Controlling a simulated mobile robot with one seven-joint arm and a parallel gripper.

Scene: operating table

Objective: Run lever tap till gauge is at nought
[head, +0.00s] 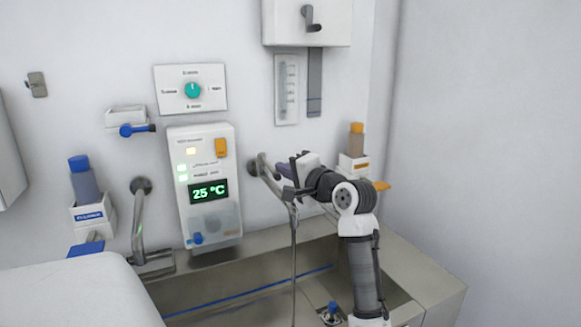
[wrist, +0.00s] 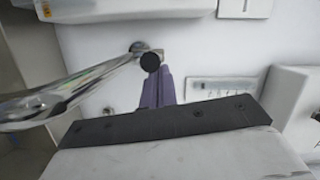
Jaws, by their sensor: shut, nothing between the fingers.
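A metal wall tap (head: 268,172) with a long spout sticks out of the wall right of the temperature unit. In the wrist view a shiny metal pipe (wrist: 70,85) crosses the left side and ends near a round black cap (wrist: 150,63). My gripper (head: 283,169) is shut and empty, with its purple fingers (wrist: 157,90) close to that cap. I cannot tell whether they touch it. A narrow vertical gauge panel (head: 287,88) hangs on the wall above; its reading is too small to make out. A grey lever (head: 310,18) is on the white box at the top.
A white unit (head: 205,165) shows 25 °C. A green dial (head: 192,90) is above it. Bottle dispensers stand left (head: 85,190) and right (head: 355,150). A steel sink (head: 240,290) lies below, and another metal tap (head: 138,220) is at left.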

